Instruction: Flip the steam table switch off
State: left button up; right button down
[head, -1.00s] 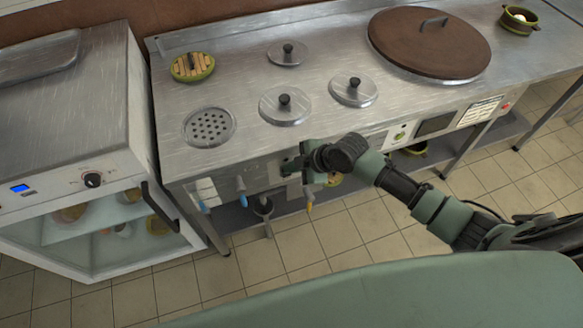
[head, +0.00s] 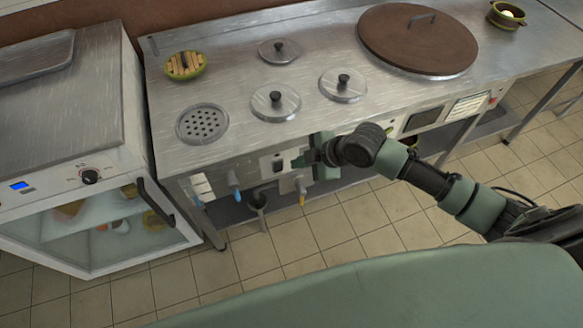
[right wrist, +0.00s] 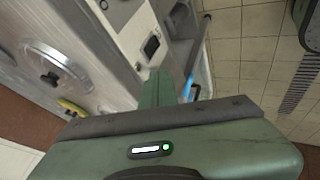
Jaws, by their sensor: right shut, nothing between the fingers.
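The steam table (head: 235,118) is a long steel counter with round lids on its top. Its switch (head: 278,164) is a small dark rocker on a pale plate on the front panel. The switch also shows in the right wrist view (right wrist: 152,45), just beyond the fingertips. Which way it is tipped is too small to tell. My right gripper (head: 298,161) is shut and empty, just right of the switch, with a small gap seeming to lie between them. In the right wrist view its green fingers (right wrist: 157,86) are together. My left gripper is out of view.
Blue-handled (head: 235,187) and yellow-handled taps (head: 301,193) hang below the panel, with a dark drain cup (head: 257,201) between them. A white glass-fronted cabinet (head: 75,160) stands at the left. The tiled floor (head: 330,225) in front is clear.

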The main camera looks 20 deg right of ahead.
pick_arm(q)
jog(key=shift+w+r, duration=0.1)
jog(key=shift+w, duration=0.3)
pick_arm(e)
jog(key=shift+v, duration=1.5)
jog(key=shift+w, duration=0.15)
